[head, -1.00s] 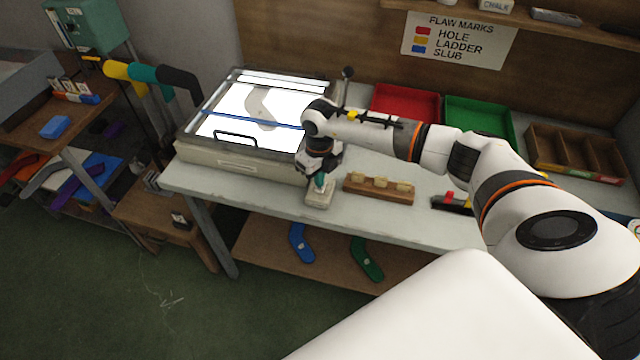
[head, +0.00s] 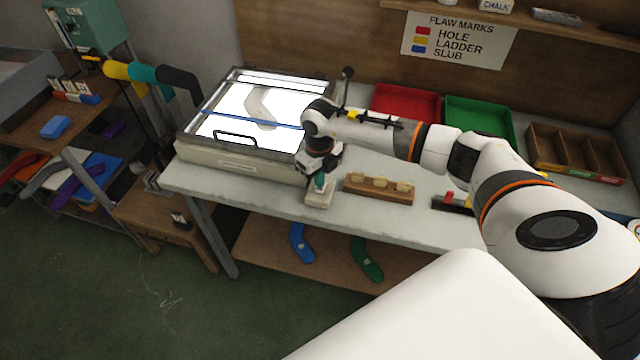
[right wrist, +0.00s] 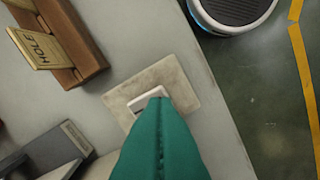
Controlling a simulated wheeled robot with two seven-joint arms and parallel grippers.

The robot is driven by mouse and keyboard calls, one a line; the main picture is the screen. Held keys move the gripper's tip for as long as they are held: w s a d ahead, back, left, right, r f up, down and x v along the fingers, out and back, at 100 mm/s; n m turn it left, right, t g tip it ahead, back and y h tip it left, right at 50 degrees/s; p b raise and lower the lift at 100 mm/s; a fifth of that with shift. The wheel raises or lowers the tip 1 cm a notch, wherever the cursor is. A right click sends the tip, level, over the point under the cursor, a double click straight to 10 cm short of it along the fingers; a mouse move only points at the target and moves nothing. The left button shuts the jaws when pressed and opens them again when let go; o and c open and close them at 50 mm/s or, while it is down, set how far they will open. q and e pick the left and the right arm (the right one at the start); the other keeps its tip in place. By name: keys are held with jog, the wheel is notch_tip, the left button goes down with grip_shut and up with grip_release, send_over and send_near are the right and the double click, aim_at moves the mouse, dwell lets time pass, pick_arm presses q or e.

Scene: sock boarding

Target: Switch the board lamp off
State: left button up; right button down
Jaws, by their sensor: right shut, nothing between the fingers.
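The board lamp is the light box (head: 236,158), and its glass panel glows white with a grey sock shape (head: 259,104) on it. A pale switch block (head: 318,198) stands at the table's front edge, right of the light box. The right wrist view shows its square plate (right wrist: 178,78) and a small white rocker (right wrist: 146,98). My right gripper (head: 320,182) points down over the switch, shut and empty. Its teal fingers (right wrist: 158,110) are at the rocker and hide part of it; I cannot tell whether they touch. My left gripper is out of view.
A wooden holder with tan cards (head: 378,189) stands just right of the switch. Red (head: 405,104) and green (head: 480,117) trays are behind my right arm. A lever with a dark knob (head: 347,74) rises at the box's right back corner.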

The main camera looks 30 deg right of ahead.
aim_at(319, 189)
jog(key=shift+f+b, duration=0.8)
jog(key=shift+f, duration=0.1)
dwell(0.5)
jog(key=shift+r, duration=0.15)
jog(key=shift+r+p, duration=0.8)
jog(key=shift+r, duration=0.05)
jog(key=shift+r+p, duration=1.65)
jog(key=shift+r, duration=0.9)
